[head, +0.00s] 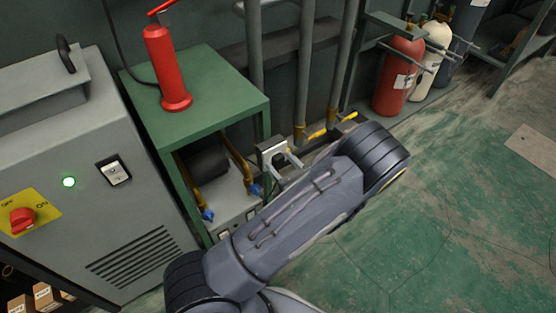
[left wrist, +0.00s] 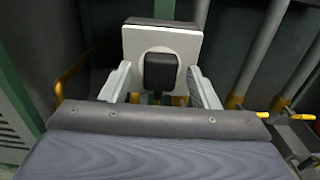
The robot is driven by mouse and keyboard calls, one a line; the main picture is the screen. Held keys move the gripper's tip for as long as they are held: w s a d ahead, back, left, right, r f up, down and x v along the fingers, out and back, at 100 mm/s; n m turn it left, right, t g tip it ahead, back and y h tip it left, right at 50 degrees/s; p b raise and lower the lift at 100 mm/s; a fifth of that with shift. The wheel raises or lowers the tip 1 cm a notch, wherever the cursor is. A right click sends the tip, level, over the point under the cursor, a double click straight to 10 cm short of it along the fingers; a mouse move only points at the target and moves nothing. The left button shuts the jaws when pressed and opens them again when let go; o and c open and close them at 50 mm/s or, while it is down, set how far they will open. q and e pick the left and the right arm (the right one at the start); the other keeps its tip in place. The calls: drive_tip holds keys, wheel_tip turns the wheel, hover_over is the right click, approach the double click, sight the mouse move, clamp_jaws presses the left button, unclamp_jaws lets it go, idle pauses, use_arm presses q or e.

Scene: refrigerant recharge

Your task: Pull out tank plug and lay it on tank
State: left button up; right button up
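A black block-shaped plug (left wrist: 160,72) sits in a white square plate (left wrist: 188,48), in the middle of the left wrist view. In the head view the plate (head: 272,147) shows beside the green stand, past the end of my left arm. My left gripper (left wrist: 160,88) is open, with one light finger on each side of the plug and a visible gap on both sides. In the head view the left gripper (head: 281,168) is partly hidden by its own wrist. My right gripper is not in view. I cannot tell for certain which thing is the tank.
A green stand (head: 215,88) holds a red cylinder (head: 167,70). Under it are a dark cylinder (head: 207,164) and brass pipes with blue ends. A grey cabinet (head: 85,175) stands left. Red (head: 398,75) and white (head: 431,62) tanks stand at the back right. Open floor lies right.

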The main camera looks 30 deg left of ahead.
use_arm(q)
clamp_jaws()
drive_tip(key=shift+v, duration=3)
